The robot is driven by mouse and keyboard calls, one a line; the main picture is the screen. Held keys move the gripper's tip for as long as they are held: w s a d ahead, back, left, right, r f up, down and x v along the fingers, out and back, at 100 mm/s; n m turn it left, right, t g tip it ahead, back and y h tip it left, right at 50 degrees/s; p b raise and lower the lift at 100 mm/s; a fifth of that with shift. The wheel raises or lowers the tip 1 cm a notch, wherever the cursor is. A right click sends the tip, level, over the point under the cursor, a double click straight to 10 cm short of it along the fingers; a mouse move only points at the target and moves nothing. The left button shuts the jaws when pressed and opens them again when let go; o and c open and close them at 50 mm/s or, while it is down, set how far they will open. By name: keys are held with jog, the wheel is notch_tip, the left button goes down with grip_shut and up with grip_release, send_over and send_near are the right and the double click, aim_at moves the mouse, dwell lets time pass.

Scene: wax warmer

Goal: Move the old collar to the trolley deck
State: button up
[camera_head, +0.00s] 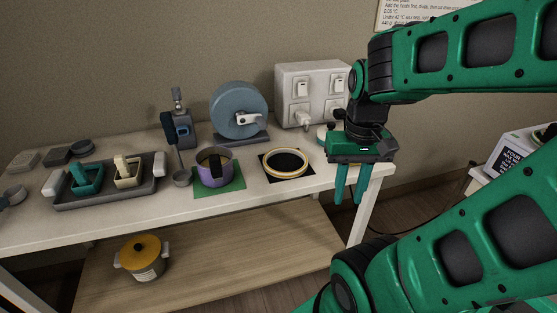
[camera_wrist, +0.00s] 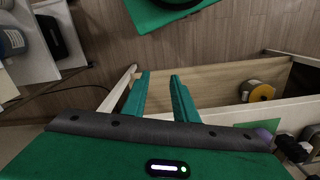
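A cream-yellow ring, which looks like the old collar (camera_head: 303,173), lies around a dark round opening on a black square at the right part of the table. My gripper (camera_head: 350,202) hangs to the right of the ring at the table's right end, fingers pointing down, apart from it. The fingers are spread with nothing between them, as the wrist view (camera_wrist: 160,80) also shows. The white trolley (camera_head: 477,183) is at the far right, partly hidden by my arm. It also shows at the upper left of the wrist view (camera_wrist: 35,68). The ring is not clear there.
A purple pot (camera_head: 214,175) stands on a green mat left of the ring. A blue disc-shaped device (camera_head: 238,108) and a white socket panel (camera_head: 305,88) stand behind. A labelled box (camera_head: 508,157) is on the trolley. A yellow-lidded pot (camera_head: 142,255) is on the lower shelf.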

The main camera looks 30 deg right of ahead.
jog(key=shift+d, duration=0.1)
jog(key=w+d+r+m, duration=0.3)
jog(key=w+m, duration=0.2)
jog(key=w, duration=0.6)
jog(key=w+m, duration=0.5)
jog(key=w, duration=0.6)
jog(key=f, duration=0.5)
jog(key=shift+w+d+f, duration=0.1)
jog(key=shift+d+f, duration=0.05)
jog(key=shift+d, duration=0.1)
jog(key=shift+s+a+f, duration=0.1)
jog(key=shift+f, duration=1.35)
jog(key=shift+s+a+f, duration=0.1)
jog(key=shift+f, duration=1.35)
grip_shut()
